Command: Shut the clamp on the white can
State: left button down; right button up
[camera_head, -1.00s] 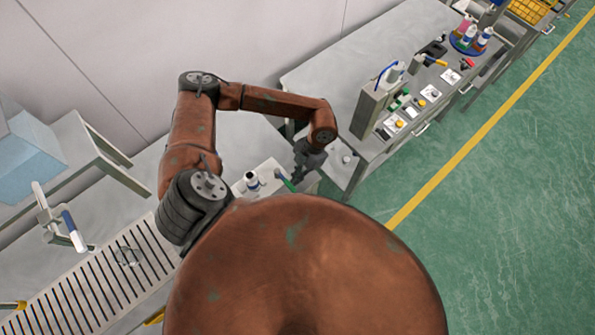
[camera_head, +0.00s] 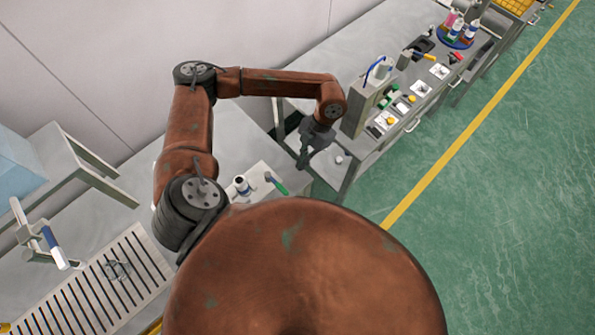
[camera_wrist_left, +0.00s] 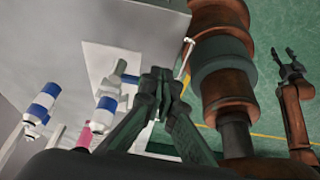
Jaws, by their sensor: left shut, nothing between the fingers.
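The white can (camera_head: 242,186), with a dark top, stands on a pale plate (camera_head: 262,172) on the grey table. The clamp's green handle (camera_head: 277,184) lies just right of the can. I cannot tell whether the clamp is open or shut. My left gripper (camera_head: 303,163) is shut and empty, up and right of the green handle and apart from it. My right gripper (camera_wrist_left: 289,70) is open and empty at the right of that view.
A slotted grey tray (camera_head: 108,280) and a stand with a blue-and-white handle (camera_head: 53,246) are at the left. A second bench (camera_head: 345,62) at the right holds a grey box (camera_head: 357,112) and several small parts. Open green floor lies beyond.

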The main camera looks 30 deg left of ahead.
pick_arm(q)
jog(key=v, duration=0.3)
jog(key=shift+w+a+r, duration=0.1)
jog(key=shift+r, duration=0.3)
pick_arm(e)
jog(key=shift+s+f, duration=0.2)
jog(key=shift+f, duration=0.15)
pick_arm(q)
jog(key=shift+w+b, duration=0.1)
jog(key=shift+b, duration=0.2)
pick_arm(e)
jog(key=shift+d, duration=0.1)
